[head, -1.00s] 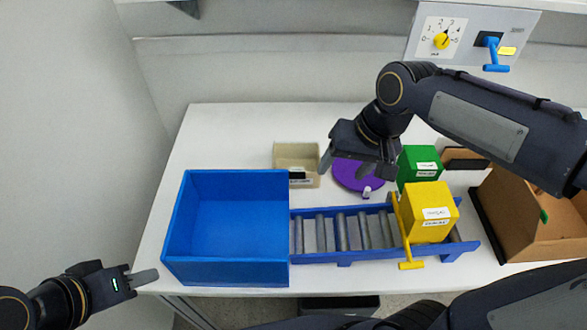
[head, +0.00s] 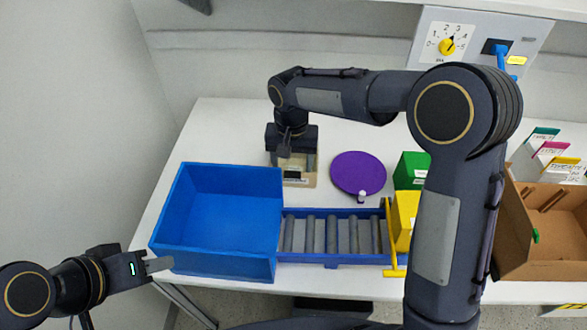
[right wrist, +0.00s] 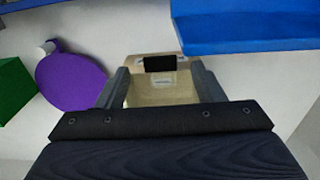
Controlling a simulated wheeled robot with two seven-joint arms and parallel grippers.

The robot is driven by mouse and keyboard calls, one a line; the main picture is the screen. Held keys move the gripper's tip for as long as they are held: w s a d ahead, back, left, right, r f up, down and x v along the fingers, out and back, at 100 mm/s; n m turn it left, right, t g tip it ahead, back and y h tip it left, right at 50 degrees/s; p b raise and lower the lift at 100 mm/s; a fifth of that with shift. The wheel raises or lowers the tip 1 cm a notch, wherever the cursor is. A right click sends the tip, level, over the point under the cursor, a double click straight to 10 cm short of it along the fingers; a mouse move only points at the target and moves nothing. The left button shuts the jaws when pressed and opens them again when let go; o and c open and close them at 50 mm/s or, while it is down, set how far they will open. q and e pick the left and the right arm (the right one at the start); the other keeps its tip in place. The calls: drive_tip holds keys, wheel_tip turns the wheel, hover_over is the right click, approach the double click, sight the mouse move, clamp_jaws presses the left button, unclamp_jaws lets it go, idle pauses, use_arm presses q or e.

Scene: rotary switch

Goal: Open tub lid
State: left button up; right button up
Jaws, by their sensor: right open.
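A small beige tub (head: 298,179) with a label and a black tab on its front stands on the table, right of the blue bin. My right gripper (head: 293,163) is open over the tub and partly hides it in the head view. In the right wrist view the tub (right wrist: 160,90) lies between the spread fingers (right wrist: 158,83), with its black tab (right wrist: 160,63) towards the blue bin. I cannot tell whether the fingers touch it. My left gripper (head: 158,265) is beside the blue bin's lower left corner, away from the tub; its opening is unclear.
The blue bin (head: 222,262) stands left of the tub. A purple disc (head: 358,172) with a white knob lies to its right, near a green box (head: 410,170). A roller conveyor (head: 330,235) runs in front. The table behind the tub is clear.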

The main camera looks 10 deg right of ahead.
sight(292, 176)
drive_tip(key=shift+f, duration=1.55)
drive_tip(key=c, duration=1.3)
drive_tip(key=shift+r, duration=0.15)
clamp_jaws()
